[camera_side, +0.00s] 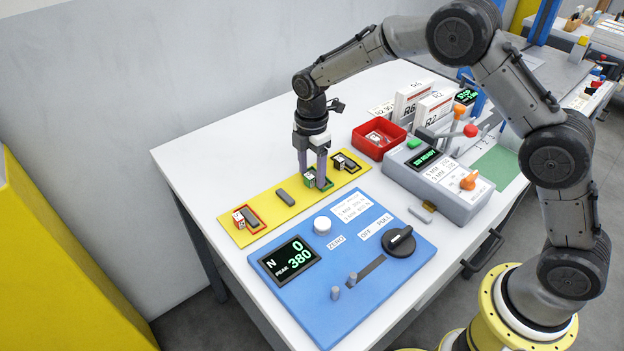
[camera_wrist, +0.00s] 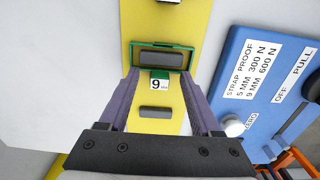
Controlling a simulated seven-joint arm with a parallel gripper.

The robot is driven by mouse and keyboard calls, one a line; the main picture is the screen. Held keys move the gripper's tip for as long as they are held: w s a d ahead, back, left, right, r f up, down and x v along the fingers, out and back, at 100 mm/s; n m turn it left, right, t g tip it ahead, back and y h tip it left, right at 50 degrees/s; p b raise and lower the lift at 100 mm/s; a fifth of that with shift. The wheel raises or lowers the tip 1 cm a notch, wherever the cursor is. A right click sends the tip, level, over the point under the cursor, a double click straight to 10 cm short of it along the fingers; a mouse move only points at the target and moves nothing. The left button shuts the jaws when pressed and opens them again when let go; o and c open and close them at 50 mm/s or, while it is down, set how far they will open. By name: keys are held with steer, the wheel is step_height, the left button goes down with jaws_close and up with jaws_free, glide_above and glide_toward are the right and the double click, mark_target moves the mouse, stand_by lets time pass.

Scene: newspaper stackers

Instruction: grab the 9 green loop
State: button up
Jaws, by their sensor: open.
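The green loop (camera_wrist: 187,58) is a rectangular band with a green tab and a white label reading "9" (camera_wrist: 159,85), lying on the yellow strip around a grey block (camera_wrist: 161,59). In the side view the green loop (camera_side: 309,182) is partly hidden by my gripper (camera_side: 312,172). My gripper is open, pointing down, with its fingers at the loop's label end. In the wrist view my gripper (camera_wrist: 160,85) has one finger on each side of the labelled tab, with gaps between. I cannot tell how high the fingertips are above the strip.
The yellow strip (camera_side: 262,195) also bears a red loop (camera_side: 250,224), a bare grey block (camera_side: 285,197) and a black loop (camera_side: 346,161). A blue panel (camera_side: 385,277) with a knob and display lies in front. A red tray (camera_side: 366,149) and a grey control box (camera_side: 455,200) stand to the right.

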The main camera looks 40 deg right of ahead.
jaws_close()
steer(key=shift+r, duration=0.1)
stand_by(0.4)
